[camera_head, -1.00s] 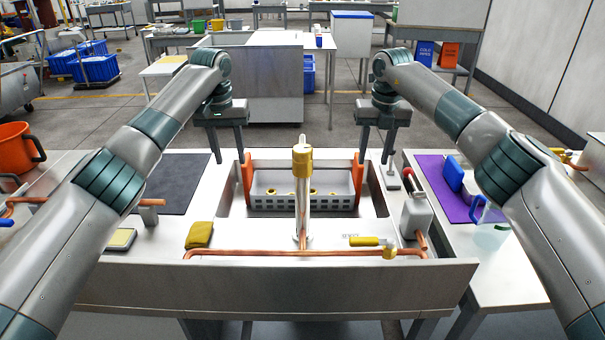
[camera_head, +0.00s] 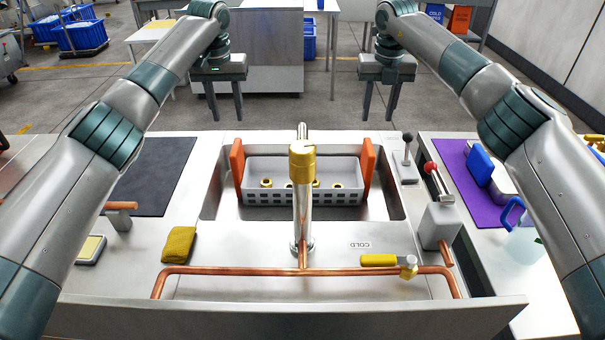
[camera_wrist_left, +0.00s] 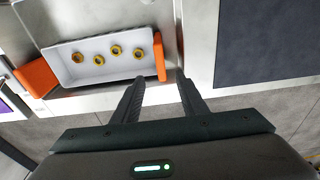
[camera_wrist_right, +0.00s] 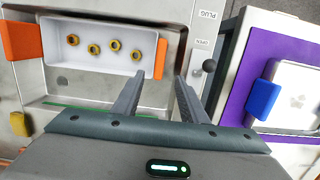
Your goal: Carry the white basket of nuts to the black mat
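The white basket (camera_head: 264,166) sits in the sink and holds several brass nuts (camera_head: 266,183). It has an orange handle at each end, left (camera_head: 237,160) and right (camera_head: 369,161). The black mat (camera_head: 158,176) lies flat on the counter left of the sink; it also shows in the left wrist view (camera_wrist_left: 265,40). My left gripper (camera_head: 226,119) is open and empty, beyond the basket's left end and above the counter's far edge. My right gripper (camera_head: 379,118) is open and empty, beyond the basket's right end. Neither touches a handle.
A faucet with a brass top (camera_head: 302,160) stands in front of the basket. A copper pipe (camera_head: 230,271) and yellow valve handle (camera_head: 379,260) run along the front.

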